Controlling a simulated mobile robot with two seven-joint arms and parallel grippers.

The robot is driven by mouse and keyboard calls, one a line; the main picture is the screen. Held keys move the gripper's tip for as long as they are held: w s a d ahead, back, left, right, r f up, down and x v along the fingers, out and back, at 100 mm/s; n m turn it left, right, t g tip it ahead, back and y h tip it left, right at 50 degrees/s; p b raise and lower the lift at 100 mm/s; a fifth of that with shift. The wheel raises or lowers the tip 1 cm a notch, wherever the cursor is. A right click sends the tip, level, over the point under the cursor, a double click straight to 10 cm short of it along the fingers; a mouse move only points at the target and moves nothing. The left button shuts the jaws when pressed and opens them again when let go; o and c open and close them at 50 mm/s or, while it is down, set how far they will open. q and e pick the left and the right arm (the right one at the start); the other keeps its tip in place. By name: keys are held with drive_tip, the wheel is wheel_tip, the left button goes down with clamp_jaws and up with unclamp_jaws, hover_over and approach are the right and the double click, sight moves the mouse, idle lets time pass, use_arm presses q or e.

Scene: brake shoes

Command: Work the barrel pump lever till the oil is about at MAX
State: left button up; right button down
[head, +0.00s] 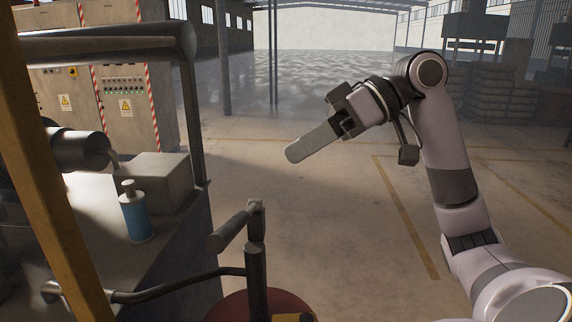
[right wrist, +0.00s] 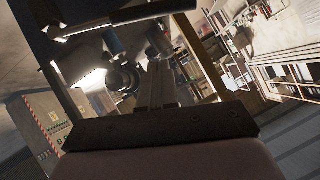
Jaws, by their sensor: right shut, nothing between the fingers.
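The barrel pump (head: 256,270) stands upright on a dark red barrel (head: 240,306) at the bottom of the head view. Its lever (head: 232,228) slopes down to the left from the pump top, with a thick grip at its low end. A dark pipe (head: 190,286) runs left from the pump towards the machine. My right gripper (head: 298,150) is shut and empty, above and to the right of the lever and apart from it. Its fingers (right wrist: 157,82) also show closed in the right wrist view. My left gripper is not in view. I can make out no oil level or MAX mark.
A machine with a metal frame (head: 110,43) and an orange post (head: 40,170) fills the left. A blue bottle (head: 136,217) and a grey block (head: 155,182) sit on its top. Control cabinets (head: 127,100) stand behind. The floor beyond the pump is clear.

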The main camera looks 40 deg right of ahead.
hover_over(240, 219)
drive_tip(key=s+d, duration=0.2)
drive_tip(key=s, duration=0.1)
wheel_tip(240, 219, down, 4)
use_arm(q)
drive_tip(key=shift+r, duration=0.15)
use_arm(e)
drive_tip(key=f, duration=0.1)
drive_tip(key=a+f, duration=0.1)
drive_tip(key=f, duration=0.2)
drive_tip(key=shift+w+a, duration=0.35)
drive_tip(key=shift+a, duration=0.05)
